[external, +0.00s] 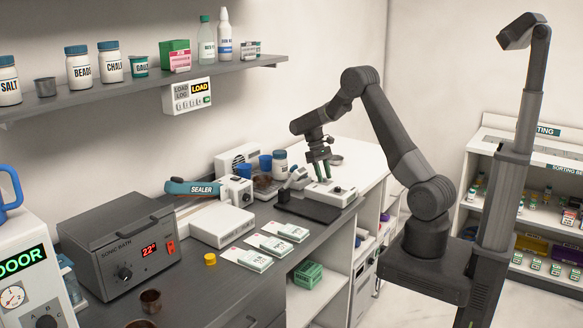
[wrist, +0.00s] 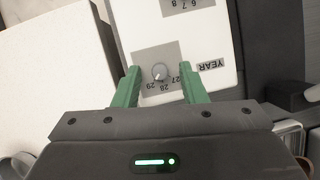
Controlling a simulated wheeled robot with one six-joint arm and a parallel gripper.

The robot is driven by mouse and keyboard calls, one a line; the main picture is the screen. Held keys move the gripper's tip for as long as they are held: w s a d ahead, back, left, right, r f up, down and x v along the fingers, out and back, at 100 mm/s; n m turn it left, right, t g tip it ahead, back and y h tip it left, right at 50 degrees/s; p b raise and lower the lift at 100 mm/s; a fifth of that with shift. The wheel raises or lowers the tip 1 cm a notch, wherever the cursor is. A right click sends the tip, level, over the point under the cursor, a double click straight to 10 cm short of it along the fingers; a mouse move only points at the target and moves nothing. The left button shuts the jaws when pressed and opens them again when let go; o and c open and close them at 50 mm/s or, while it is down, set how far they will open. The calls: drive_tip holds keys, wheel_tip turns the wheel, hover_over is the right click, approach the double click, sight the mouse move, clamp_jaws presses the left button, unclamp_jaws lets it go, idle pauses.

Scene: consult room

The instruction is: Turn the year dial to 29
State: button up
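The year dial (wrist: 160,71) is a small round grey knob on a grey square of a white device (wrist: 206,38). The word YEAR and small numbers, among them 27, 28 and 29, appear upside down beside it in the wrist view. A pale mark shows on the knob's lower edge, but I cannot tell exactly which number it meets. My gripper (wrist: 160,69) is open, with one green finger on each side of the knob and gaps between. In the external view my gripper (external: 322,172) points down over the white device (external: 338,197), and its fingers partly hide the top.
A second grey square with numbers 6, 7, 8 (wrist: 182,4) is on the same device. A white box (external: 222,226) and several cards (external: 270,245) lie to the left.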

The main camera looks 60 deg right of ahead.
drive_tip(key=b+v, duration=0.1)
drive_tip(key=v, duration=1.2)
drive_tip(key=shift+w+r+b, duration=0.25)
drive_tip(key=shift+r+b, duration=0.05)
drive_tip(key=shift+b, duration=0.05)
drive_tip(key=shift+d, duration=0.1)
drive_tip(key=p+x, duration=0.1)
drive_tip(key=x, duration=1.3)
drive_tip(key=shift+p, duration=0.35)
drive_tip(key=shift+r, duration=0.1)
